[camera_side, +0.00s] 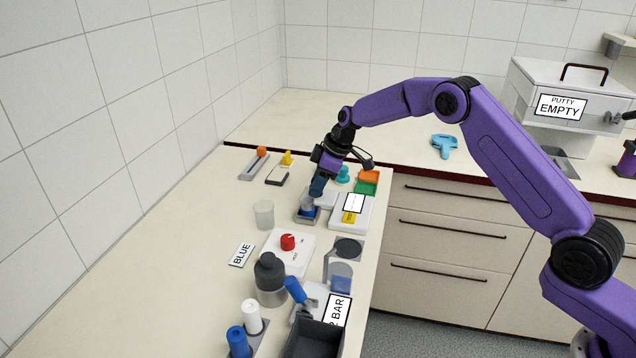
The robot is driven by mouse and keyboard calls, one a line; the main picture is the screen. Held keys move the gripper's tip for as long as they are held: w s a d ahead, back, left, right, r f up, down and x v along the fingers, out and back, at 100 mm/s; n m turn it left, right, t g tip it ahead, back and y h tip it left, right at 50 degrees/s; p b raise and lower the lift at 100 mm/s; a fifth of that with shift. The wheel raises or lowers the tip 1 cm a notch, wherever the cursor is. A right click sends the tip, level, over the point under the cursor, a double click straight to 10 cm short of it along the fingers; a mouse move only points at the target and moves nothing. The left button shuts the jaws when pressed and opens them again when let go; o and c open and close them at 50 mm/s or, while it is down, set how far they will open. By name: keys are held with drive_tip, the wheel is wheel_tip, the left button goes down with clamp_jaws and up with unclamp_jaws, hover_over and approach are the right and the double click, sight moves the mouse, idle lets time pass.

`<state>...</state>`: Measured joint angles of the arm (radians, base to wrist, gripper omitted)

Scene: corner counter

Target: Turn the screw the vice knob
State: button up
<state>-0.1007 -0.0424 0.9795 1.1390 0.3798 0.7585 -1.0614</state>
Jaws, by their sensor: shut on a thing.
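My gripper (313,194) points down at the far middle of the counter, its dark blue fingers shut. Directly beneath and touching its tips is a small pale grey upright piece (307,204), which looks like the vice knob. It stands on a low grey and blue base (307,216), apparently the vice. The fingers partly cover the top of the knob, so how far it is turned cannot be told.
A clear cup (264,214) and a white unit with a red knob (288,242) stand nearer. The left counter is mostly free.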

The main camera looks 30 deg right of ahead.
drive_tip(key=m, duration=0.2)
drive_tip(key=m+t+h, duration=0.1)
drive_tip(key=m, duration=0.1)
drive_tip(key=shift+a+m+h, duration=0.1)
drive_tip(key=shift+m+h, duration=0.2)
drive_tip(key=m+h, duration=0.1)
drive_tip(key=m, duration=0.1)
drive_tip(key=m+h, duration=0.1)
drive_tip(key=m, duration=0.2)
drive_tip(key=shift+a+m+t, duration=0.1)
drive_tip(key=shift+m+t, duration=0.2)
drive_tip(key=m+h, duration=0.1)
drive_tip(key=m, duration=0.3)
drive_tip(key=shift+a+h, duration=0.1)
drive_tip(key=shift+h, duration=0.3)
drive_tip(key=m, duration=0.2)
drive_tip(key=m+g+h, duration=0.1)
drive_tip(key=m, duration=0.2)
drive_tip(key=shift+h, duration=0.3)
drive_tip(key=shift+g, duration=0.4)
drive_tip(key=o, duration=1)
drive_tip(key=shift+o, duration=0.2)
drive_tip(key=shift+a+r, duration=0.1)
drive_tip(key=v, duration=1.7)
drive_tip(key=shift+s, duration=0.15)
